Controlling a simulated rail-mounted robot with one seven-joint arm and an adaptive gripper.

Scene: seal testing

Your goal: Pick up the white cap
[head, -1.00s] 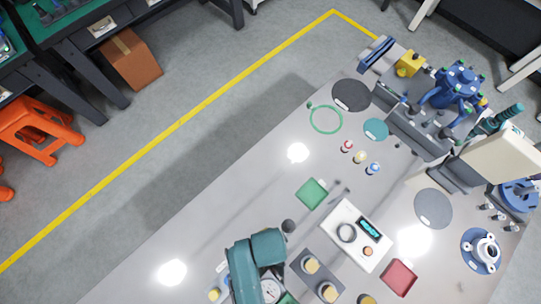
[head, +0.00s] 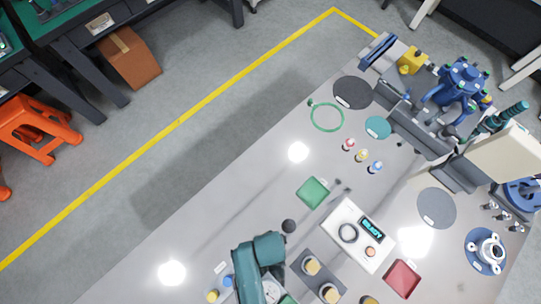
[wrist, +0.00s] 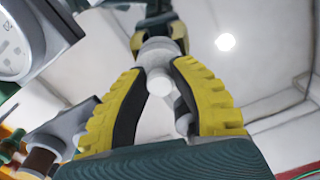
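I cannot make out a separate white cap for certain in the head view. In the wrist view my gripper (wrist: 163,75) shows two ribbed yellow-and-black fingers leaning toward each other. A pale, rounded piece (wrist: 158,83) shows between them, in front of a grey cylindrical part. I cannot tell whether the fingers touch it or whether it is the cap. In the head view my teal arm stands at the bottom centre and my fingertips are hidden.
Small bottles with red (head: 348,145), yellow (head: 361,156) and blue (head: 375,167) tops stand mid-table. A white display box (head: 357,235), green tray (head: 312,193), red tray (head: 402,279) and blue-flanged fitting (head: 486,251) lie around. The table's left strip is clear.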

